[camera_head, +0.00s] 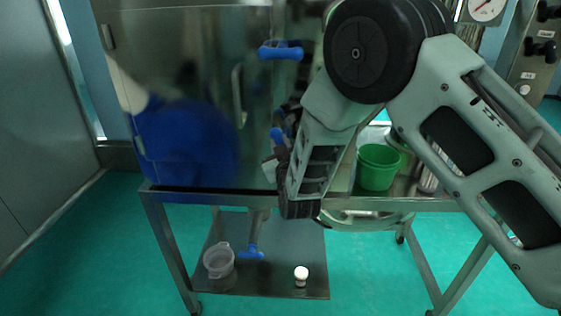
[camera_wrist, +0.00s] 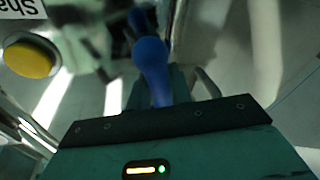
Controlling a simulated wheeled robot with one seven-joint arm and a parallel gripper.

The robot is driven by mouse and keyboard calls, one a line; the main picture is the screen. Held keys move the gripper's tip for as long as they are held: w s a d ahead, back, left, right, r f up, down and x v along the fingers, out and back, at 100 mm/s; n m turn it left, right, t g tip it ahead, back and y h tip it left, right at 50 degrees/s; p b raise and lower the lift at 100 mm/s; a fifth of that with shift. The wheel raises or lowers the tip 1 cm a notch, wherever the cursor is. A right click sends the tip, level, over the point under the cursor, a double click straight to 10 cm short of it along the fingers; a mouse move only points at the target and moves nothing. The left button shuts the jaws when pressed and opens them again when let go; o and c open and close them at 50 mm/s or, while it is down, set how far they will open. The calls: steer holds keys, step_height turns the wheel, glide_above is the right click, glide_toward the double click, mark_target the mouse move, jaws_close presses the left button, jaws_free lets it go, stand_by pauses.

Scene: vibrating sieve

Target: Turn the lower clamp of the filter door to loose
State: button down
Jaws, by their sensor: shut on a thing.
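The steel filter door (camera_head: 190,60) fills the left of the head view. The upper clamp (camera_head: 281,50) has a blue handle lying roughly level near the door's right edge. The lower clamp (camera_head: 278,135) shows as a bit of blue beside my gripper (camera_head: 274,165), which hides much of it. In the wrist view the blue handle (camera_wrist: 151,58) stands out between the fingers of my gripper (camera_wrist: 155,90). My gripper is shut on this handle. How far the lower clamp is turned cannot be told.
A green bucket (camera_head: 378,168) stands on the steel table right of my wrist. On the shelf below are a clear container (camera_head: 219,262), a white bottle (camera_head: 301,276) and a blue-handled valve (camera_head: 252,252). A yellow button (camera_wrist: 30,57) shows in the wrist view.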

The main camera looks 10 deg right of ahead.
steer(key=m+b, duration=0.2)
steer(key=b, duration=0.1)
steer(key=m+b, duration=0.2)
steer(key=b, duration=0.2)
steer(key=shift+f+t+h, duration=0.2)
steer(key=shift+t+h, duration=0.2)
steer(key=shift+r+m+b, duration=0.1)
steer(key=shift+m+b, duration=0.2)
steer(key=shift+b, duration=0.25)
steer(key=shift+r, duration=0.15)
steer(key=c, duration=1.3)
jaws_free()
steer(key=s+f+b, duration=0.1)
steer(key=s+b, duration=0.1)
steer(key=s, duration=0.3)
steer(key=s+f+b, duration=0.1)
steer(key=s, duration=0.5)
steer(key=s+f+b, duration=0.1)
steer(key=s+b, duration=0.1)
steer(key=s, duration=0.4)
steer(key=shift+d+b, duration=0.25)
steer(key=shift+b, duration=0.1)
